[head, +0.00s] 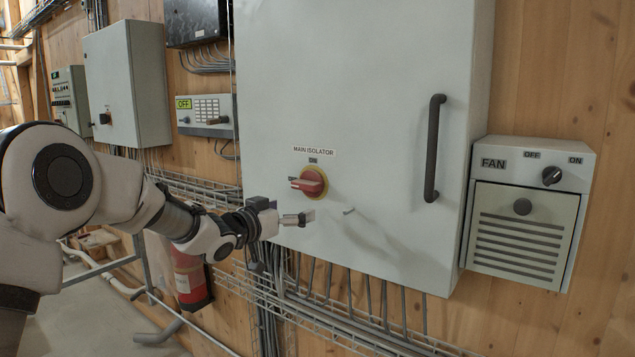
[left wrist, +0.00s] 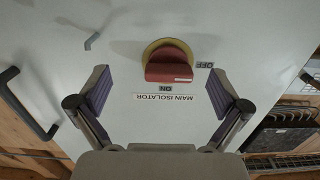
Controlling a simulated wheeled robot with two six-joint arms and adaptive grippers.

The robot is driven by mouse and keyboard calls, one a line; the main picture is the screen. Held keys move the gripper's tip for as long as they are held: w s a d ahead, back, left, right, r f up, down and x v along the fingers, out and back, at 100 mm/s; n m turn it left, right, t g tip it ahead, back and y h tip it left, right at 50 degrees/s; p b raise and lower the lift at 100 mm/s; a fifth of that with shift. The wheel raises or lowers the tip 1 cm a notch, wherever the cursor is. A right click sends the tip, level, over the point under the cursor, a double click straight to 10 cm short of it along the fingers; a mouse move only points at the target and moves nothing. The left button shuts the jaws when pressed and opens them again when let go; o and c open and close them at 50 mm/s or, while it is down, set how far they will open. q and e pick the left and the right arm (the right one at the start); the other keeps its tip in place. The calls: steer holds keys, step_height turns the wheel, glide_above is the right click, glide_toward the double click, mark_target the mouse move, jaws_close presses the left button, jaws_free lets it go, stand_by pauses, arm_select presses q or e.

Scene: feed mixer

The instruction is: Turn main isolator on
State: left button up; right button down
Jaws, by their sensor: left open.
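The main isolator is a red rotary handle (head: 312,182) on a yellow ring, on the front of a large grey cabinet (head: 345,85). Its grip lies about level, pointing left in the head view. ON is printed above it, under a MAIN ISOLATOR label (head: 314,151). In the left wrist view the picture is upside down; the red handle (left wrist: 169,64) lies crosswise, one end toward the OFF mark (left wrist: 204,65). My left gripper (head: 285,212) is open and empty, below and left of the handle in the head view. In the wrist view the handle shows ahead, between the spread fingers (left wrist: 160,78), apart from them.
A black cabinet handle (head: 434,148) and a fan box (head: 530,212) are to the right. A small lever (head: 348,211) sticks out below right of the isolator. A control box (head: 205,115) reading OFF is left. A red extinguisher (head: 190,279) and cable tray (head: 300,310) are below.

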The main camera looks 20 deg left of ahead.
mark_target(300, 187)
arm_select(q)
steer(key=shift+t, duration=0.3)
steer(key=r, duration=0.1)
steer(key=a+r, duration=0.1)
steer(key=a+r+p, duration=0.1)
steer(key=r, duration=0.1)
steer(key=shift+w, duration=0.3)
steer(key=p+x, duration=0.1)
steer(key=x, duration=0.2)
steer(key=d+p+x, duration=0.1)
steer(key=p+x, duration=0.1)
steer(key=x, duration=0.2)
steer(key=shift+s+d, duration=0.1)
steer(key=shift+d, duration=0.05)
steer(key=shift+a+f, duration=0.25)
steer(key=shift+a, duration=0.25)
steer(key=shift+c, duration=0.4)
steer(key=shift+d+r, duration=0.1)
steer(key=shift+d, duration=0.1)
steer(key=c, duration=1.1)
arm_select(e)
steer(key=r, duration=0.2)
steer(key=a+r, duration=0.1)
steer(key=r, duration=0.1)
steer(key=shift+w+r, duration=0.1)
steer(key=shift+r, duration=0.25)
